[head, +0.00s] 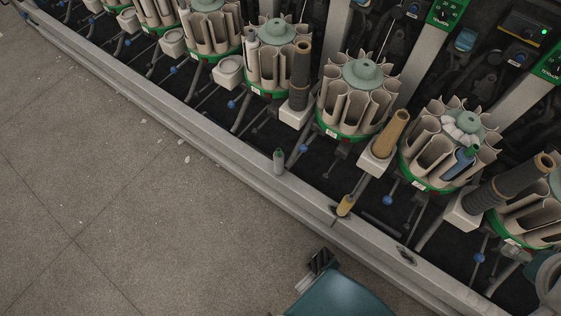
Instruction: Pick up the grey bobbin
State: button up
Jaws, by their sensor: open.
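A small grey bobbin (279,162) with a greenish top stands upright at the inner edge of the machine's long front rail, near the middle of the head view. My gripper (321,260) shows as dark fingers at the end of a teal link at the bottom. It is open and holds nothing that I can see. In the picture it is below and to the right of the grey bobbin, over the floor in front of the rail, and clearly apart from it. Part of the gripper is hidden behind my teal link.
The grey rail (215,140) runs diagonally across the view. A yellow-tan bobbin (346,204) leans at the rail. Behind are round green-based magazines (352,110), brown cones (389,134) and blue-knobbed levers (390,200). The floor (110,190) at left is open, with small scraps.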

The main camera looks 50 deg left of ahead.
aim_at(278, 155)
jog(key=k+l+u, duration=0.15)
jog(key=u, duration=0.25)
jog(key=k+u, duration=0.2)
jog(key=u, duration=0.15)
jog(key=l+u, duration=0.1)
jog(key=u, duration=1.05)
